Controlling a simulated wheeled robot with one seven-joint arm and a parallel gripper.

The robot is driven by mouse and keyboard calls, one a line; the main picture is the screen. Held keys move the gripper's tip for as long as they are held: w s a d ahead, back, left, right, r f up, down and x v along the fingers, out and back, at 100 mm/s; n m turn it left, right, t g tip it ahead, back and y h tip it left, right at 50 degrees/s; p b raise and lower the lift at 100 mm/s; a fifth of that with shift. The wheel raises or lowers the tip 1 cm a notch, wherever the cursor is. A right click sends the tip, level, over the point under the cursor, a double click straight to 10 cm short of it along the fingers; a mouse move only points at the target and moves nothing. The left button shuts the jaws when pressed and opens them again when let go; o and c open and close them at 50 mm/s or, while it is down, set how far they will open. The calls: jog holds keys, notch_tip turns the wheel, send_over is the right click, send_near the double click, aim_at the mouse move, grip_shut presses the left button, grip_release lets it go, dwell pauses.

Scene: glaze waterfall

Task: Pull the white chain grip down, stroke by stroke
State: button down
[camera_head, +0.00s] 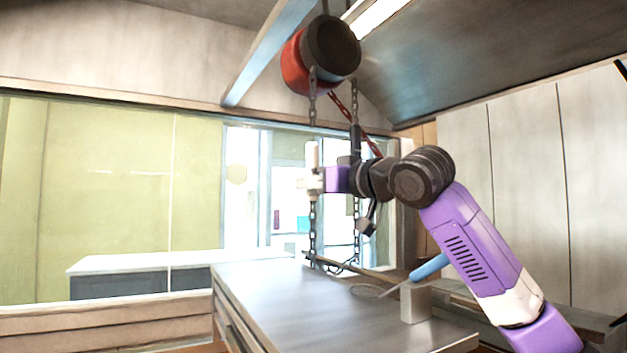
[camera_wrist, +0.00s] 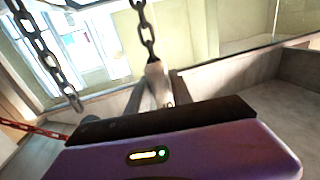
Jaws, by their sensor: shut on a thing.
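The white chain grip (camera_head: 312,157) is a pale upright sleeve on the left strand of a dark hanging chain (camera_head: 312,232). My gripper (camera_head: 314,182) is shut on the white grip, near its lower part. In the wrist view the grip (camera_wrist: 155,78) shows beyond the purple gripper body, with chain (camera_wrist: 147,35) running up from its top. A red and black chain hoist (camera_head: 318,55) hangs above under a beam. A second chain strand (camera_head: 355,215) hangs to the right, partly behind my wrist.
Below is a grey-topped workbench (camera_head: 300,300) with slack chain near its back edge. A blue-handled tool (camera_head: 428,267) rests on a small block (camera_head: 415,303) at the right. A red chain (camera_head: 345,112) slants down from the hoist behind my wrist. The bench's front left is clear.

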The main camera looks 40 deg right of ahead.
notch_tip(320, 180, down, 10)
jog(key=b, duration=0.5)
jog(key=shift+w, duration=0.2)
jog(key=shift+s+r, duration=0.1)
jog(key=shift+r, duration=0.1)
jog(key=c, duration=1)
grip_release()
jog(key=shift+r, duration=0.1)
jog(key=shift+s, duration=0.1)
jog(key=s+b, duration=0.1)
jog(key=s, duration=0.7)
jog(key=shift+s+a, duration=0.35)
jog(key=shift+s, duration=0.05)
